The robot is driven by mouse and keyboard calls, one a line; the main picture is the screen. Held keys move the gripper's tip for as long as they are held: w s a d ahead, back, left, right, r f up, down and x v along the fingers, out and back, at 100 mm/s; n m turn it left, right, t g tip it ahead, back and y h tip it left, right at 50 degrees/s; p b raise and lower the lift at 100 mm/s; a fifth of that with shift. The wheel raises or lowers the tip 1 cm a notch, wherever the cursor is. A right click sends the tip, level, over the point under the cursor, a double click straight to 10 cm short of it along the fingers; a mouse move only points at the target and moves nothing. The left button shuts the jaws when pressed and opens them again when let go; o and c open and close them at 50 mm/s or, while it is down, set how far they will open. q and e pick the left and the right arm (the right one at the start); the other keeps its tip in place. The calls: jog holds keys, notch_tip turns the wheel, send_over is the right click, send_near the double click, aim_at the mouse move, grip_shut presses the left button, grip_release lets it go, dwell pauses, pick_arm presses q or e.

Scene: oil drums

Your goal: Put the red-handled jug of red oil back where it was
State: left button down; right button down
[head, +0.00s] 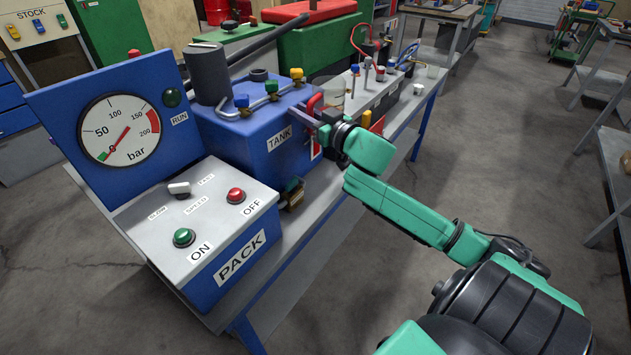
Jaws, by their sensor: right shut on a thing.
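My right gripper (306,116) is at the right front corner of the blue box marked TANK (262,135). It is shut at a curved red handle (314,103), which I take to be that of the red-handled jug. The jug's body is mostly hidden by my gripper and wrist. A narrow red and white strip shows just below the gripper, against the tank; I cannot tell whether it belongs to the jug or the tank. I cannot tell whether the jug touches the bench. My left gripper is out of view.
The blue PACK box (228,250) with ON and OFF buttons and the pressure gauge (121,130) stand at the left. A grey bench (325,215) carries everything. Pipes with coloured taps (271,87) top the tank. A grey unit with small bottles (368,85) stands beyond. Open floor lies right.

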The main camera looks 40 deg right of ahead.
notch_tip(320, 180, down, 18)
jog(key=b, duration=0.3)
jog(key=shift+f, duration=0.2)
jog(key=shift+f, duration=0.15)
jog(key=c, duration=1.1)
grip_release()
